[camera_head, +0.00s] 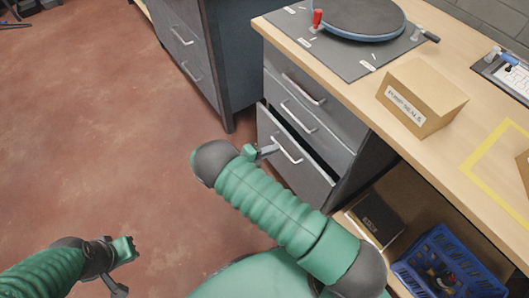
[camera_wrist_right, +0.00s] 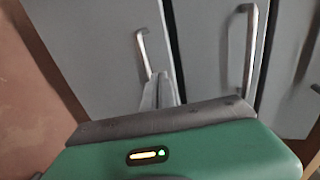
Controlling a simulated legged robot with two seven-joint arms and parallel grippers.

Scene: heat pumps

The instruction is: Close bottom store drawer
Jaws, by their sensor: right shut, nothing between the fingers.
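The bottom store drawer (camera_head: 292,165) is the lowest of the grey drawers under the workbench. It stands partly open, with a dark gap along its top edge. My right gripper (camera_head: 272,150) is shut and empty, close to the drawer's handle (camera_head: 286,149); I cannot tell whether they touch. In the right wrist view the shut fingers (camera_wrist_right: 162,84) point at grey drawer fronts with two metal handles, one just left of the fingertips (camera_wrist_right: 146,52) and one farther right (camera_wrist_right: 249,50). My left gripper (camera_head: 124,262) is low at the left, over the floor; its fingers are too unclear to read.
The upper drawers (camera_head: 297,87) look closed. A cardboard box (camera_head: 420,97) and a round turntable (camera_head: 353,15) stand on the bench. A blue crate (camera_head: 450,265) and a dark book (camera_head: 376,216) lie on the lower shelf. Another grey cabinet (camera_head: 190,45) stands behind.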

